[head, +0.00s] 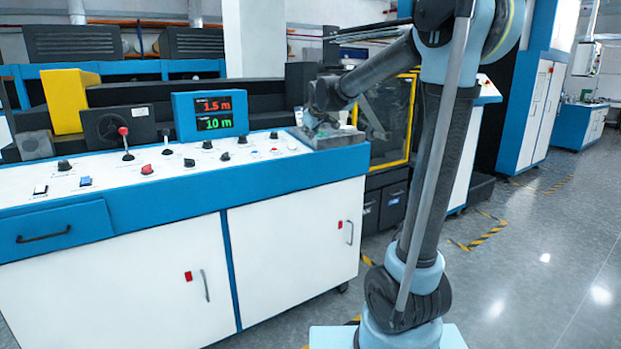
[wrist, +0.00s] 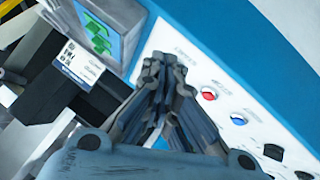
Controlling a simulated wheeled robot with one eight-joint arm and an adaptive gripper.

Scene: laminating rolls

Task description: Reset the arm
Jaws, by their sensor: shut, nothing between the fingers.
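My gripper (head: 318,122) is at the right end of the control console (head: 120,205), low over its top, with the arm reaching in from the right. In the wrist view my gripper (wrist: 163,68) has its fingers together and empty, pointing at the white panel. Red and blue buttons (wrist: 208,94) lie to the right of the fingers there. Whether the fingertips touch the panel cannot be told.
A display (head: 209,115) reading 1.5 m and 10 m stands on the console, left of my gripper. A red-knobbed lever (head: 124,140) and several knobs are further left. A yellow-framed machine door (head: 388,125) is behind my arm. Floor at right (head: 540,270) is clear.

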